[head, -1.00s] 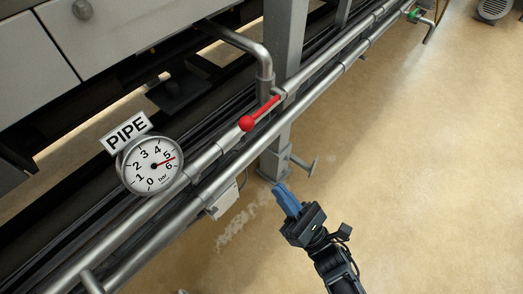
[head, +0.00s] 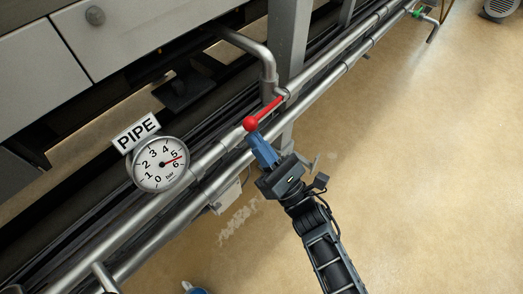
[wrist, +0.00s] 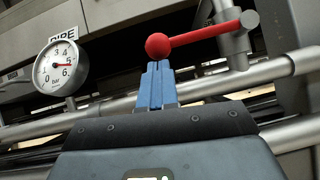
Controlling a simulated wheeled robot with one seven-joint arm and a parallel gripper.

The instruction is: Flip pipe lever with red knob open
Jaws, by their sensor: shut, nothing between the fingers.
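The red lever (head: 268,109) lies along the upper grey pipe, with its round red knob (head: 250,124) at the lower left end and its pivot at the upper right. In the wrist view the knob (wrist: 158,46) appears just beyond my blue fingertips, and the lever (wrist: 203,34) runs right to a grey valve stem (wrist: 235,40). My gripper (head: 254,137) has its fingers together with nothing between them. Its tips are right beside the knob; I cannot tell whether they touch it. The gripper (wrist: 156,66) also shows in the wrist view.
A round pressure gauge (head: 160,165) with a PIPE sign (head: 135,132) stands left of the knob, its needle between 5 and 6. A second pipe (head: 322,98) runs parallel below. A grey post (head: 286,45) rises behind the lever.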

